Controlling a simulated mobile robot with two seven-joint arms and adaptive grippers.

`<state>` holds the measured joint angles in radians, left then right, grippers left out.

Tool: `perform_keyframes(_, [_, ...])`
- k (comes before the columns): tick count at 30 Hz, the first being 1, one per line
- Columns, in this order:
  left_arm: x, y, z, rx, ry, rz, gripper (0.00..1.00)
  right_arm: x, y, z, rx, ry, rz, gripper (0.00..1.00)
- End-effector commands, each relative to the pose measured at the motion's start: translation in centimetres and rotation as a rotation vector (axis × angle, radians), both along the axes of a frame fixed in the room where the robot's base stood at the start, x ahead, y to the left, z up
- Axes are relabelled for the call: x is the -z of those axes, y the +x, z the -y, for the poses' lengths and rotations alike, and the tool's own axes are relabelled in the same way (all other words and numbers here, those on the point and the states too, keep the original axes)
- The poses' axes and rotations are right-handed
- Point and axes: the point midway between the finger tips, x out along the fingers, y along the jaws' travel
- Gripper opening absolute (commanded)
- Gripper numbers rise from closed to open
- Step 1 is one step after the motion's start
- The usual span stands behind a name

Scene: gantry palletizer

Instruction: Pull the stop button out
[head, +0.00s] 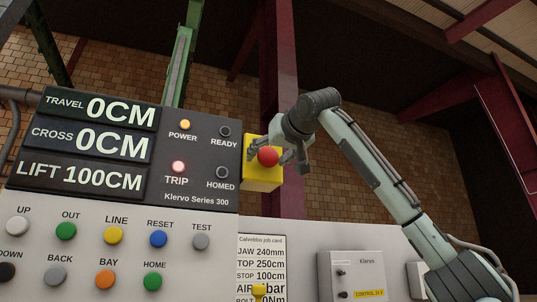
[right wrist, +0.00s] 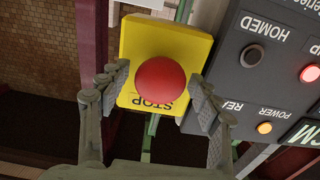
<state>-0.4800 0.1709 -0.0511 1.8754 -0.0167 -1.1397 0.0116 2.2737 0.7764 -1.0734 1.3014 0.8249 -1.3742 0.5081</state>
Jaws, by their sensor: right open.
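The stop button is a red mushroom head (head: 268,157) on a yellow box (head: 262,178) fixed at the right edge of the control panel. In the right wrist view the red head (right wrist: 162,79) sits in front of the yellow box (right wrist: 137,45), which is marked STOP. My right gripper (head: 275,157) is at the box. In the right wrist view its two fingers (right wrist: 160,92) are open, one on each side of the red head, with gaps between them and it. The left gripper is not in view.
The dark display panel (head: 185,190) reads travel 0CM, cross 0CM, lift 100CM, with POWER and TRIP lamps lit. Several coloured buttons stand below, including a blue RESET button (head: 158,239). A job card (head: 261,262) and a grey Klervo box (head: 352,275) are lower right. A red column (head: 280,60) rises behind.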

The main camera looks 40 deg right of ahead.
Motion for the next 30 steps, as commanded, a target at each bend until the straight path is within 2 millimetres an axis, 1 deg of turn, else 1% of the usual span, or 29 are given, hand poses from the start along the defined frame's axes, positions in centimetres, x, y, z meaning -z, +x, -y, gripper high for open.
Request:
perform_keyframes(7, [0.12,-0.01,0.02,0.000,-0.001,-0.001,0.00,0.06,0.13,0.00,0.000,0.000,-0.001,0.64])
perform_keyframes(22, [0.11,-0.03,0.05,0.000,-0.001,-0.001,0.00,0.05,0.11,0.00,0.000,-0.001,-0.001,0.02])
perform_keyframes(23, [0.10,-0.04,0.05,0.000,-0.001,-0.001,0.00,0.05,0.11,0.00,0.000,-0.001,-0.001,0.00])
perform_keyframes(26, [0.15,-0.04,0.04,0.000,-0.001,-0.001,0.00,0.07,0.07,-0.05,-0.001,-0.001,0.000,0.00])
perform_keyframes(30, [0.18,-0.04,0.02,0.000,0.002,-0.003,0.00,0.19,-0.46,-0.37,-0.003,-0.003,-0.001,0.00])
